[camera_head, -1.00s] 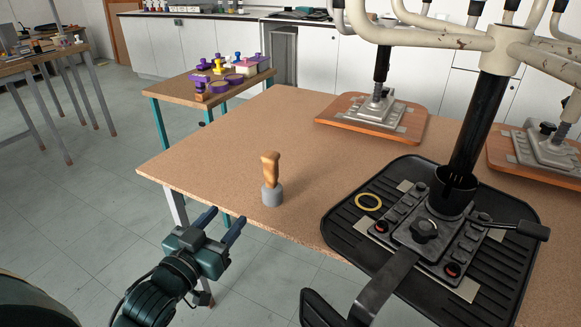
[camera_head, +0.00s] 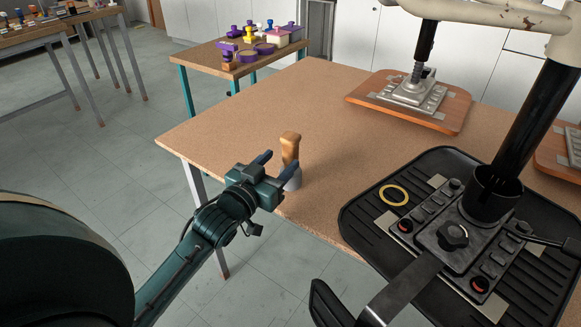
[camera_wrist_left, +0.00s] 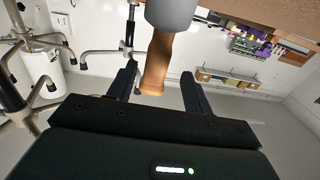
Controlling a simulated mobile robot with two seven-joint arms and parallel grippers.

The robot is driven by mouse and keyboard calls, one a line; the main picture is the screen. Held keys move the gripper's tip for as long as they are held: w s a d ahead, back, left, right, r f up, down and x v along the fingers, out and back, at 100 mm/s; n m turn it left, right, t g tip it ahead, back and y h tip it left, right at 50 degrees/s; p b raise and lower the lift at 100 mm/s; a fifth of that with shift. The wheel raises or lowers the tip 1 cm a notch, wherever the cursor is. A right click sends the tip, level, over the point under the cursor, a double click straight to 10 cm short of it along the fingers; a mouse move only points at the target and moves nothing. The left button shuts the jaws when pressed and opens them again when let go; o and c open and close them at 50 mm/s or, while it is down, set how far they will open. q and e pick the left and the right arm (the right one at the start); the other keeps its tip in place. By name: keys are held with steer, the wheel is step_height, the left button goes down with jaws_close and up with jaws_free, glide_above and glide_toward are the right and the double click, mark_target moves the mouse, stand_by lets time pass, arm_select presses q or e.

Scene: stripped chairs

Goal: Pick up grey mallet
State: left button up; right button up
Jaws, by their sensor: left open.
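The mallet stands upright on the near edge of the brown table (camera_head: 330,120), its orange-brown wooden handle (camera_head: 290,148) up and its grey head (camera_head: 294,183) down, partly hidden by my gripper in the head view. My left gripper (camera_head: 278,165) is open in front of the mallet, fingers pointing toward it. In the left wrist view, the handle (camera_wrist_left: 157,62) lies between the two open fingers (camera_wrist_left: 158,85), with gaps on both sides. The grey head (camera_wrist_left: 172,14) is at the top of that view. My right gripper is not in view.
A black chair seat with a metal mechanism (camera_head: 452,236) lies on the table at right, with a yellow ring (camera_head: 393,195) on it. A wooden seat board (camera_head: 411,101) is behind. A small table (camera_head: 250,62) holds purple items. The table's left part is clear.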

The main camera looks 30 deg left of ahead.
mark_target(287, 156)
arm_select(q)
steer(key=w, duration=0.5)
steer(key=shift+d, duration=0.4)
steer(key=shift+c, duration=0.4)
jaws_close()
steer(key=shift+r, duration=0.1)
